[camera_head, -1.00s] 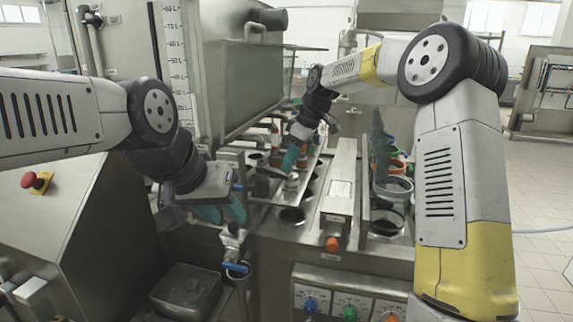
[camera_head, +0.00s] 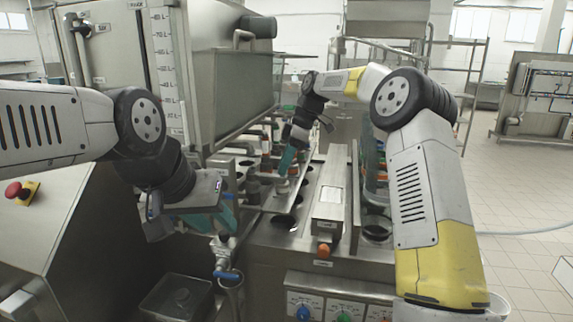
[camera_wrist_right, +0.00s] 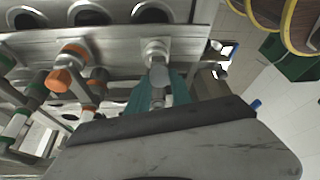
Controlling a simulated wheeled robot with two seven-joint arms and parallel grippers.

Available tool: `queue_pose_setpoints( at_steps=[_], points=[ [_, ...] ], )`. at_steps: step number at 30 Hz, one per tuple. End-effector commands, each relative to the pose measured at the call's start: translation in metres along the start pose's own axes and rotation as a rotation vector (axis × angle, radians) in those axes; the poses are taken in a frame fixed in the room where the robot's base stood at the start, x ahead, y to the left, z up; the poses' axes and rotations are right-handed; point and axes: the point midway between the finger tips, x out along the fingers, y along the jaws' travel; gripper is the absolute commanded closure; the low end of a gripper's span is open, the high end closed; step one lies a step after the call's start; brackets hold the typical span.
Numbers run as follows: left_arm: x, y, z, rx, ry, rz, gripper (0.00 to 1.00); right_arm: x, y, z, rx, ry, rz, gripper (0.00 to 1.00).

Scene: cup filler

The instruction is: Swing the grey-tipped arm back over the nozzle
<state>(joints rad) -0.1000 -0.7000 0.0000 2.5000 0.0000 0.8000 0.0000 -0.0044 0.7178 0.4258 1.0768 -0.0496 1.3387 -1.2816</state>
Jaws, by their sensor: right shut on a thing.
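My right gripper (camera_head: 287,164) reaches down over the filler deck. Its teal fingers are shut on the grey-tipped arm, whose grey end (camera_wrist_right: 157,85) shows between them in the right wrist view. A pale round fitting (camera_wrist_right: 155,50) is in line with this end; I cannot tell whether it is the nozzle. In the head view a small pale piece (camera_head: 282,187) shows just below the fingertips. An orange-tipped arm (camera_wrist_right: 66,80) lies to the left in the wrist view. My left gripper (camera_head: 226,214) hangs by a blue-handled valve (camera_head: 228,275); its teal fingers are partly hidden.
The steel deck has a row of dark round holes (camera_head: 284,222). A raised steel box (camera_head: 330,200) with an orange knob stands right of them. A large tank (camera_head: 232,75) stands behind left. A grey bin (camera_head: 178,297) is low in front.

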Motion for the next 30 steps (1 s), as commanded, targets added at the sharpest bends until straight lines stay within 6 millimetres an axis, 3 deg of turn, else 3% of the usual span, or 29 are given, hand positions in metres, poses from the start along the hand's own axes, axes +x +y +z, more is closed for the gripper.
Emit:
queue_pose_setpoints(
  at_steps=[4, 5, 6, 17, 30],
  points=[
    [0.000, 0.000, 0.000, 0.000, 0.000, 0.000, 0.64, -0.002, 0.003, 0.000, 0.000, 0.001, 0.011, 1.00],
    [0.000, 0.000, 0.000, 0.000, 0.000, 0.000, 0.64, -0.002, 0.003, 0.000, 0.000, 0.001, 0.011, 0.68],
    [0.000, 0.000, 0.000, 0.000, 0.000, 0.000, 0.64, -0.002, 0.003, 0.000, 0.000, 0.001, 0.011, 0.64],
    [0.000, 0.000, 0.000, 0.000, 0.000, 0.000, 0.64, -0.007, 0.002, 0.000, 0.001, 0.001, 0.008, 0.64],
    [0.000, 0.000, 0.000, 0.000, 0.000, 0.000, 0.64, -0.072, 0.002, 0.000, 0.000, 0.001, 0.010, 0.64]
  ],
)
